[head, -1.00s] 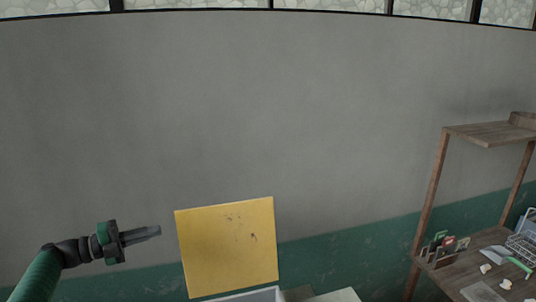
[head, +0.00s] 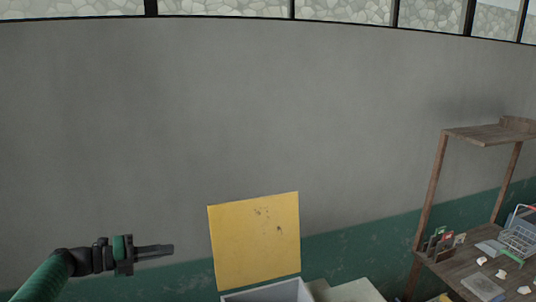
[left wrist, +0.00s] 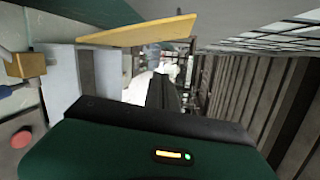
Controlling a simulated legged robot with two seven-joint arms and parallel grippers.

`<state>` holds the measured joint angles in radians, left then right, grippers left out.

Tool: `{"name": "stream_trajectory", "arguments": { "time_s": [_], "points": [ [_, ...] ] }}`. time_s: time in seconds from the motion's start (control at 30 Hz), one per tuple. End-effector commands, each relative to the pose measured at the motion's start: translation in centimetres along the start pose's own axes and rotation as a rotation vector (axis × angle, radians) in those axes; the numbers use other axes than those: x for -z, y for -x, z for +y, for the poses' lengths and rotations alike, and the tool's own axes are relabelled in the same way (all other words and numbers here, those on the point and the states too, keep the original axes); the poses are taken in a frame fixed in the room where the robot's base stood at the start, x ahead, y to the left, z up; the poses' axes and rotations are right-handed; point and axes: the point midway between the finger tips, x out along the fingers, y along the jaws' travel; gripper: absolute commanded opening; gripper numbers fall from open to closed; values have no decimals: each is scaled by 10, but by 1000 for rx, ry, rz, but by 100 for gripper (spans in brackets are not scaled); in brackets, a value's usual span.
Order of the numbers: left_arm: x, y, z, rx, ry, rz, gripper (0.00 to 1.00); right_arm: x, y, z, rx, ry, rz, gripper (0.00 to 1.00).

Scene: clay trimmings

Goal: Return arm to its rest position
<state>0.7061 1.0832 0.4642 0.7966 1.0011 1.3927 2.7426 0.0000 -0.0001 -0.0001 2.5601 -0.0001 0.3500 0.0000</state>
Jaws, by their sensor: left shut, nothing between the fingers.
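My left arm comes in from the lower left of the head view. Its gripper (head: 155,250) is shut and empty, pointing right, in front of the grey and green wall. It is apart from the yellow panel (head: 255,240) to its right. In the left wrist view, the dark gripper body (left wrist: 150,145) fills the lower part, with the dark fingers (left wrist: 163,92) close together beyond it. My right gripper is not in view.
The yellow panel stands upright behind a pale open box (head: 268,292) at the bottom. A wooden workbench (head: 452,272) with a shelf (head: 488,133) stands at the right. It bears a wire basket (head: 519,236) and several pale scraps. The space around the left gripper looks clear.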

Motion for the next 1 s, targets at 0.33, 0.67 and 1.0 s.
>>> {"name": "stream_trajectory", "arguments": {
  "time_s": [0.33,0.67,1.0],
  "points": [
    [89,-78,82,-316,-584,263,0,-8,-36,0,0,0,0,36],
    [283,-51,220,-382,-1975,1276,0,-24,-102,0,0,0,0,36],
    [395,21,273,-339,2211,-1645,0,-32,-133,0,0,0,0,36]
  ]
}}
